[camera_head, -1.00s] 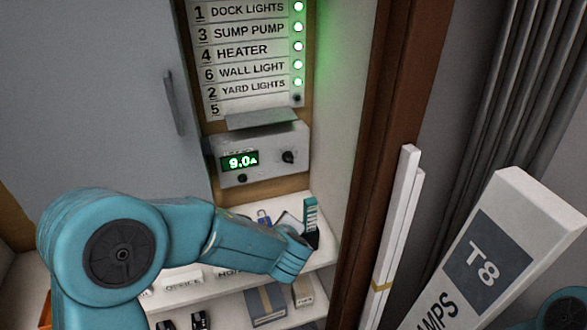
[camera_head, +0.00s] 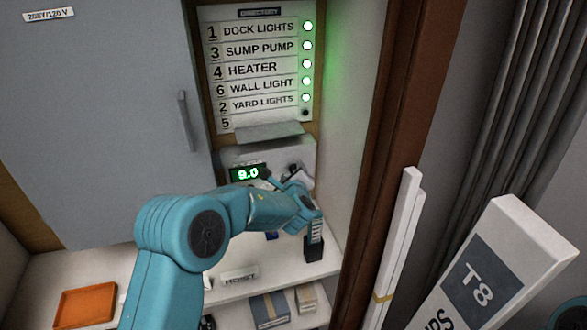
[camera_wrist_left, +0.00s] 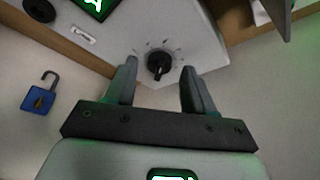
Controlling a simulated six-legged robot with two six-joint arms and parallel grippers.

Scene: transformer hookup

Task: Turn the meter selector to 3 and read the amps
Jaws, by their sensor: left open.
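The meter is a pale box (camera_head: 228,157) under the panel directory. Its green display (camera_head: 247,173) reads 9.0. In the left wrist view, the selector (camera_wrist_left: 158,64) is a round black knob with tick marks around it. Its number markings are too small to read. My left gripper (camera_head: 287,175) is at the right part of the meter and partly covers it in the head view. In the left wrist view, my left gripper (camera_wrist_left: 159,76) is open, its two fingers on either side of the knob, with visible gaps. My right gripper is not in view.
A directory (camera_head: 258,70) with several green lights (camera_head: 308,45) is above the meter. A shelf (camera_head: 130,262) below holds an orange tray (camera_head: 86,304) and small boxes. A blue padlock (camera_wrist_left: 40,96) is left of the gripper. A brown post (camera_head: 385,120) bounds the right side.

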